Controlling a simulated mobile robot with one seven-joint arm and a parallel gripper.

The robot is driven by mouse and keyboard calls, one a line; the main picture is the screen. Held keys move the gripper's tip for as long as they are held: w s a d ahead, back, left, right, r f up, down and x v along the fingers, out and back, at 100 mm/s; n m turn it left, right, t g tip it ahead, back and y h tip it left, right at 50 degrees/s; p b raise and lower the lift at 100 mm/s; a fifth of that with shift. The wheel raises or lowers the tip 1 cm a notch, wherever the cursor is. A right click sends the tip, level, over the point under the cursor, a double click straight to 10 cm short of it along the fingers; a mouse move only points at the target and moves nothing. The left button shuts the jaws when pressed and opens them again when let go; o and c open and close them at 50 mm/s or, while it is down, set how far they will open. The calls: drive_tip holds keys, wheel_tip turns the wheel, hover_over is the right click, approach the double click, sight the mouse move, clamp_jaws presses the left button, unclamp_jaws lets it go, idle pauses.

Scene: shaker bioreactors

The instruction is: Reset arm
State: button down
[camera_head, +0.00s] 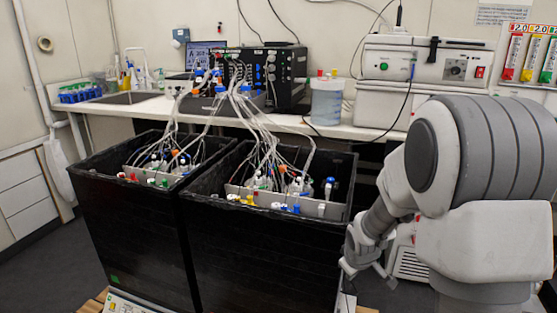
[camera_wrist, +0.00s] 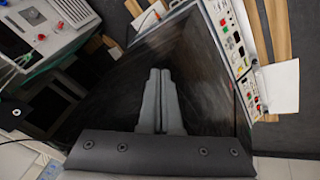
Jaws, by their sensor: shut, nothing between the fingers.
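My arm is on the right in the head view, bent downward. My gripper (camera_head: 368,278) hangs at the right side of the right black bioreactor box (camera_head: 262,258), low beside its wall. I cannot tell whether it touches the wall. In the wrist view my gripper (camera_wrist: 161,72) has its two grey fingers together, with nothing between them. A dark panel (camera_wrist: 205,75) lies behind the fingers there. The left black box (camera_head: 130,235) stands next to the right one. Both boxes are open at the top and hold vessels with many tubes.
Tubes (camera_head: 250,120) rise from the boxes to a black control unit (camera_head: 282,72) on the white bench (camera_head: 340,130). A clear container (camera_head: 326,100) stands on the bench. In the wrist view a control panel (camera_wrist: 240,60) and wooden slats (camera_wrist: 279,30) lie at the right.

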drive_tip(key=s+a+r+m, duration=0.2)
drive_tip(key=s+r+m, duration=0.2)
drive_tip(key=s+r, duration=0.9)
drive_tip(key=s+a+r+m+y, duration=0.1)
drive_tip(key=s+r, duration=0.3)
drive_tip(key=s, duration=0.2)
drive_tip(key=s+a+r+m, duration=0.1)
drive_tip(key=s+r, duration=0.2)
drive_tip(key=s, duration=0.4)
wheel_tip(320, 180, up, 22)
drive_tip(key=p, duration=2.2)
drive_tip(key=shift+s+a+r, duration=0.15)
drive_tip(key=shift+a+r, duration=0.1)
drive_tip(key=shift+d, duration=0.1)
